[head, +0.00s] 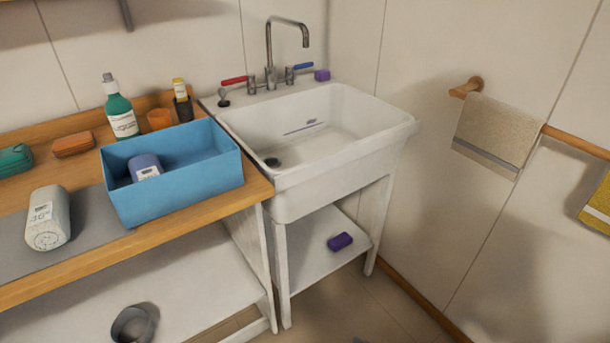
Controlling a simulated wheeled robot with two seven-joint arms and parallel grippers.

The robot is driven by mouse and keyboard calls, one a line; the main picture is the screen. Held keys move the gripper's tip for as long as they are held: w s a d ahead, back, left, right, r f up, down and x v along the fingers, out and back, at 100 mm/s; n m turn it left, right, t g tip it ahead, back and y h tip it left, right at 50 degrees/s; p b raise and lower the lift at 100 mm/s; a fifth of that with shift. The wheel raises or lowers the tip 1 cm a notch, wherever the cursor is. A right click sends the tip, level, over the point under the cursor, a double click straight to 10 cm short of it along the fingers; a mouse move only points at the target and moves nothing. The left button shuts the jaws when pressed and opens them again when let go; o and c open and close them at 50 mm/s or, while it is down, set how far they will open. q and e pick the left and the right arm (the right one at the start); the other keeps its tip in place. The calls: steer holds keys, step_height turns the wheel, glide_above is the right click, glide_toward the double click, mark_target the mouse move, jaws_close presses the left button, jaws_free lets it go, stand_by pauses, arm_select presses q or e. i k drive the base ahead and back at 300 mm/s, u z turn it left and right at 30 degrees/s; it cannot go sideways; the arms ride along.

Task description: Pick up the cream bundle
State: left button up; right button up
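Neither of my grippers shows in the head view.
A blue open box (190,186) holding a blue-violet labelled item (145,168) stands right of the bundle. A green bottle (121,112), an orange cup (159,119) and a brown block (73,145) sit behind. A white sink (345,170) adjoins the wooden counter (180,226).

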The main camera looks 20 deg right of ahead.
mark_target(48, 227)
steer(key=z, duration=1.85)
steer(key=k, duration=0.95)
steer(key=u, duration=1.9)
steer(key=i, duration=0.5)
steer(key=z, duration=0.05)
